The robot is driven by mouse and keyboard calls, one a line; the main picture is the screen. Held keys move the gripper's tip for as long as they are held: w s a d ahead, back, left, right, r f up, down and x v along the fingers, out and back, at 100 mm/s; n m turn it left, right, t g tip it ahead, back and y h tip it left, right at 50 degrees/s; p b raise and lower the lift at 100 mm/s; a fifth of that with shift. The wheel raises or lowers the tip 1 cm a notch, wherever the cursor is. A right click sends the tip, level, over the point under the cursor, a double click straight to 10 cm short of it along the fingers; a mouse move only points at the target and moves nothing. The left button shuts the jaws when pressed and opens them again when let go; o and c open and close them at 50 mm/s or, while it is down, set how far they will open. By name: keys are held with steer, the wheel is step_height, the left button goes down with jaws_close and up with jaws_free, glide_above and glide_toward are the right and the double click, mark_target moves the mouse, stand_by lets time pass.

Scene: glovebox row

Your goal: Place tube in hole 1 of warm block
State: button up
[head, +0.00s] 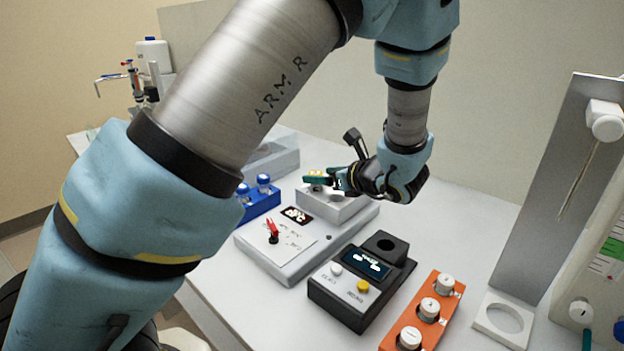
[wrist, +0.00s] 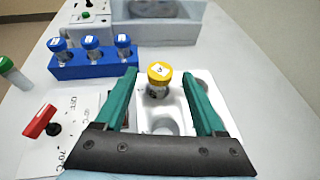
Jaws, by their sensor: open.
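A yellow-capped tube (wrist: 158,80) stands upright in a hole of the white warm block (wrist: 185,112). An empty round hole shows in front of it in the wrist view, and another opening is partly hidden by the right finger. My gripper (wrist: 158,76) has its green fingers open, one on each side of the tube, with a gap on both sides. In the head view my gripper (head: 322,178) is low over the white block (head: 338,208), and the tube is hard to make out there. I cannot read the hole numbers.
A blue rack (wrist: 95,62) with three blue-capped tubes stands left of the block. A red lever (wrist: 40,121) sticks up from the heater's base. A grey tray (wrist: 158,30) is behind. A black device (head: 360,285) and an orange rack (head: 425,315) stand to the right.

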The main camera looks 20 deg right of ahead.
steer(key=b+v, duration=0.1)
steer(key=v, duration=0.4)
steer(key=shift+s+d+r, duration=0.1)
steer(key=shift+s+r, duration=0.05)
steer(key=shift+s, duration=0.2)
